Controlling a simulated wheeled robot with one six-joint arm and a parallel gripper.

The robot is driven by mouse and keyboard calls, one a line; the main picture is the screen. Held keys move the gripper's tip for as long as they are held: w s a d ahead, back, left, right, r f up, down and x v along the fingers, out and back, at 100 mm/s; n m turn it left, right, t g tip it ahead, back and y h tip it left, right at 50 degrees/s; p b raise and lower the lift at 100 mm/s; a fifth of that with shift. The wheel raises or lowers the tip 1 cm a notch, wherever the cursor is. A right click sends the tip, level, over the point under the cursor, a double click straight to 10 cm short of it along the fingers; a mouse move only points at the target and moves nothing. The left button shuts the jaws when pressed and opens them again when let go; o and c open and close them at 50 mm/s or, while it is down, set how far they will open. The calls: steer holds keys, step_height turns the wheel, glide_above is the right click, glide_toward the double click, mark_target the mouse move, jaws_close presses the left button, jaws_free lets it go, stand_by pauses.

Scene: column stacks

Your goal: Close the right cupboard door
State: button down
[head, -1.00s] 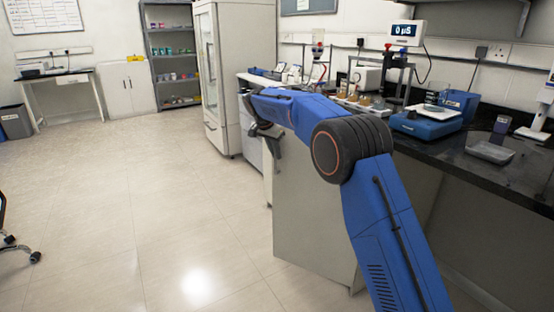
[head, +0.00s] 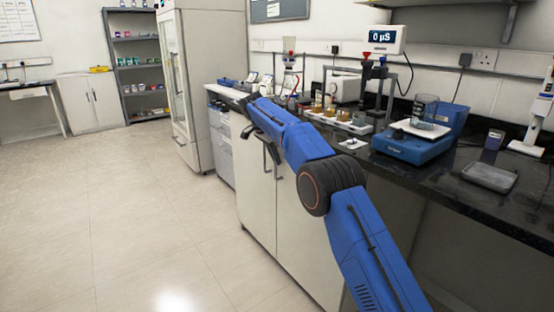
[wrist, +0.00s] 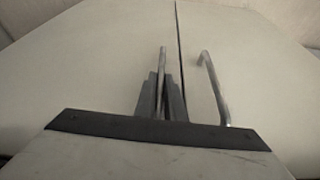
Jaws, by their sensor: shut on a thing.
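The right cupboard door (head: 308,228) is the nearer pale panel under the black bench in the head view. It looks flush, or nearly so, with the other door (head: 256,200). In the wrist view the two panels meet at a narrow dark seam. My gripper (wrist: 162,100) is shut on an upright metal bar, the door handle (wrist: 162,58), left of the seam in that picture. The other door's handle (wrist: 211,85) stands free to the right. In the head view my gripper (head: 272,152) is at the cupboard front, partly hidden by my blue arm.
The black bench top (head: 470,215) above holds a blue balance (head: 412,145), a grey tray (head: 490,177) and jars. A drawer unit (head: 221,145) and a tall glass-door cabinet (head: 190,85) stand beyond. The floor (head: 110,220) in front is clear.

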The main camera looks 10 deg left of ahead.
steer(key=shift+w+d+r, duration=0.15)
steer(key=shift+w+d, duration=0.1)
steer(key=shift+w, duration=0.05)
steer(key=c, duration=1.8)
jaws_free()
steer(key=shift+w+d, duration=0.1)
steer(key=shift+w, duration=0.05)
steer(key=shift+c, duration=0.2)
